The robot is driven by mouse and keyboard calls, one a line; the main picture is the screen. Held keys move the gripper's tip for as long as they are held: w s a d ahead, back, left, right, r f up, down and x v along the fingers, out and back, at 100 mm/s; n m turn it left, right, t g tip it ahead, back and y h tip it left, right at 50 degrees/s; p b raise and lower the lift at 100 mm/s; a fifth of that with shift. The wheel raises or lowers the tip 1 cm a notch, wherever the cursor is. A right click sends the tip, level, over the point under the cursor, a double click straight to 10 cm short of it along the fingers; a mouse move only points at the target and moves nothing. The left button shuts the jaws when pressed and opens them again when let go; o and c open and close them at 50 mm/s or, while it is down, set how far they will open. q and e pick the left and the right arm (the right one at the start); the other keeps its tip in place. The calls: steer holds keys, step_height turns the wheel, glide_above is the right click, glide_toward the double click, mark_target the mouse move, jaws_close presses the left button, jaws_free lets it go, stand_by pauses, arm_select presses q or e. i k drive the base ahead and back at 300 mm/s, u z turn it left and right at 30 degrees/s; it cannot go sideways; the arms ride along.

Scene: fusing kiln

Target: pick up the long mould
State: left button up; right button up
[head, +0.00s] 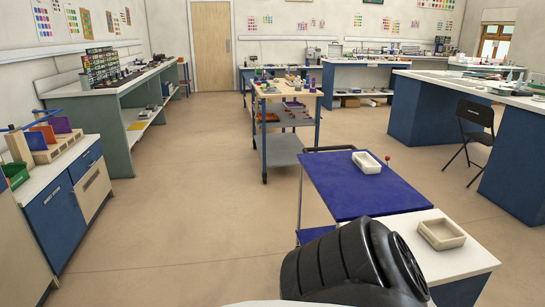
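Two pale rectangular mould-like dishes are in the head view. A white one (367,162) sits on the blue top of a cart, near its far right side. A cream one with a hollow middle (441,234) sits on a white-topped unit at the lower right. I cannot tell which of them is the long mould. Neither of my grippers is in view. A black ribbed part of my own body covers the bottom middle and hides part of the white top.
The blue-topped cart (350,193) adjoins the white-topped unit (462,261). A small red-headed item (387,157) stands beside the white dish. A loaded trolley (287,90) stands beyond, a folding chair (473,131) to the right. The floor at left centre is clear.

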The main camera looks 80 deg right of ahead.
mark_target(366, 161)
steer(key=z, duration=2.3)
